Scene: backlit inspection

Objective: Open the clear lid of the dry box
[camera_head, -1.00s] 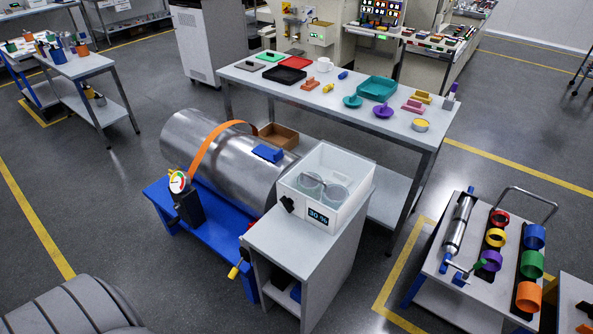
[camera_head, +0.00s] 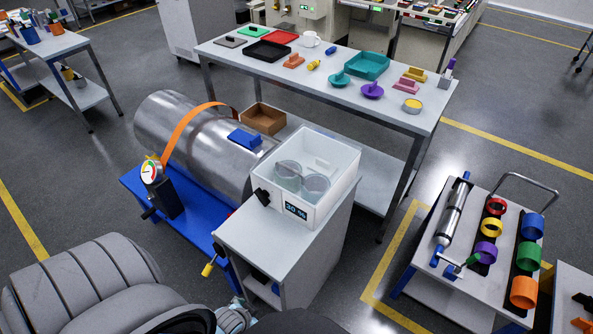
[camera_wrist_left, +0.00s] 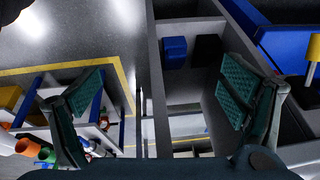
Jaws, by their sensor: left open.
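The dry box (camera_head: 335,188) is a white box on top of a grey cabinet (camera_head: 262,238). Its clear lid (camera_head: 322,158) lies over the top and looks shut; two round clear items (camera_head: 302,178) show through it. A small display (camera_head: 296,210) and a black knob-like part (camera_head: 262,197) are on its front side. My left gripper (camera_head: 235,318) is only partly visible at the bottom edge of the head view, low in front of the cabinet and apart from the box. In the left wrist view the left gripper (camera_wrist_left: 165,95) has its fingers spread and empty. My right gripper is not seen.
A metal cylinder (camera_head: 205,140) on a blue stand with a gauge (camera_head: 152,170) is left of the cabinet. A long table (camera_head: 215,50) with trays stands behind. A cart (camera_head: 480,200) with coloured rings is at right. The cabinet shelf holds a blue block (camera_wrist_left: 174,52).

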